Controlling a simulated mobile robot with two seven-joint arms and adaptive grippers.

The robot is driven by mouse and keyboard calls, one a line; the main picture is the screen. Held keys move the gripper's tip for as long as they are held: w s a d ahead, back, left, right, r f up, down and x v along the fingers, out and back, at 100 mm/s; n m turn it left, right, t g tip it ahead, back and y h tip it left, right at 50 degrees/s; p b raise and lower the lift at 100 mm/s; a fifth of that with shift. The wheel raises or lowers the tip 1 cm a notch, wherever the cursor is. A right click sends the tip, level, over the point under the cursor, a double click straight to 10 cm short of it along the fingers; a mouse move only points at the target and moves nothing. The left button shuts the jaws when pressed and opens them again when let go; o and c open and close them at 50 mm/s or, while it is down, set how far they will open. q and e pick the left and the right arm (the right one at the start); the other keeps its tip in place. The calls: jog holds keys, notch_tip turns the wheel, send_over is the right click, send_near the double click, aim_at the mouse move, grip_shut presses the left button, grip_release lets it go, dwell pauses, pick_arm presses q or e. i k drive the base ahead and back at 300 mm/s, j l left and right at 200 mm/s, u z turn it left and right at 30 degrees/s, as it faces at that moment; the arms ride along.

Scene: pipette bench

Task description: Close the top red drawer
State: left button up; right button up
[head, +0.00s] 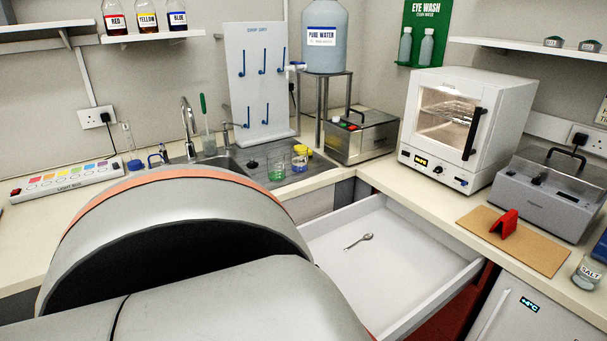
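The open drawer (400,262) is pulled out from under the corner of the bench. Its inside is white, and a small metal spoon (359,240) lies in it. Its front face is hidden behind a large grey arm link of mine, which covers the lower left of the view. A strip of dark red cabinet (452,318) shows below the drawer's right side. Neither of my grippers is in view.
The bench top carries a white oven (462,128), a grey lidded device (548,192), a brown board (512,242) with a red object, and a salt jar (588,272). A fridge front (535,315) stands right of the drawer. A sink (235,165) lies behind my arm.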

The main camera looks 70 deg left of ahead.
aim_at(395, 281)
jog(key=j+u, duration=0.1)
jog(key=u, duration=1.95)
